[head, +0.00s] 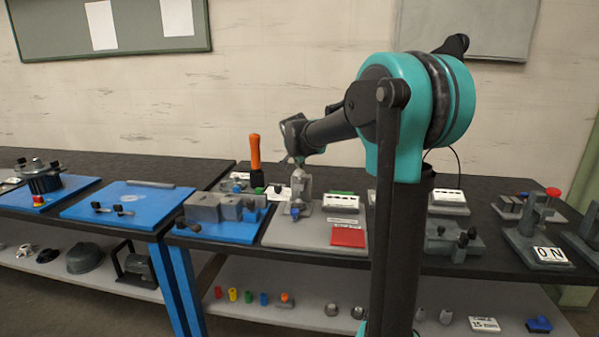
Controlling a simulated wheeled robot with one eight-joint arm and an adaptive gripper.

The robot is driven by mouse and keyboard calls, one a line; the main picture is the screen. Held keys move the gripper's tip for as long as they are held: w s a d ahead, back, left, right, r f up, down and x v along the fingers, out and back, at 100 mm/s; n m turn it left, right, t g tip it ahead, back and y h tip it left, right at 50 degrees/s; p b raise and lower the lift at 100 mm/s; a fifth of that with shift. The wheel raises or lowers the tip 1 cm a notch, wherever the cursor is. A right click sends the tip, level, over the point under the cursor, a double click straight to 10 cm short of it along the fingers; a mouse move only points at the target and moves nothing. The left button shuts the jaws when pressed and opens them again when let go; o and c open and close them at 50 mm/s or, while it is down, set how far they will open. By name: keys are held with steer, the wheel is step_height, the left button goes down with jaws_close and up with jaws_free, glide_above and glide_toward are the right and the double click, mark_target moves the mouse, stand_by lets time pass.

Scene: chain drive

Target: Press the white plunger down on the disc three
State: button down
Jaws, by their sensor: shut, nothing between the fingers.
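My arm reaches left over the table in the head view, and my gripper (296,160) points down at its far end. It is small in the picture and shows as shut and empty. Just below it a grey upright fixture (301,190) stands on a light grey board (290,232). I cannot tell whether my gripper touches this fixture. A white plunger and a disc marked three cannot be made out; they may be too small or hidden behind my arm.
An orange-handled tool (255,153) stands left of my gripper, behind grey blocks (213,207) on a blue board. A red plate (348,236) lies on the light grey board. At right, a grey press (533,222) stands near a white "0 N" display (550,254).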

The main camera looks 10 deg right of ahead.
mark_target(299, 174)
steer(key=shift+f, duration=1.85)
stand_by(1.8)
steer(key=shift+s+f, duration=0.15)
steer(key=shift+f, duration=0.3)
stand_by(0.6)
steer(key=shift+a, duration=0.1)
steer(key=shift+r, duration=0.4)
steer(key=shift+w+r, duration=0.2)
steer(key=shift+r, duration=2.05)
steer(key=shift+r, duration=2.5)
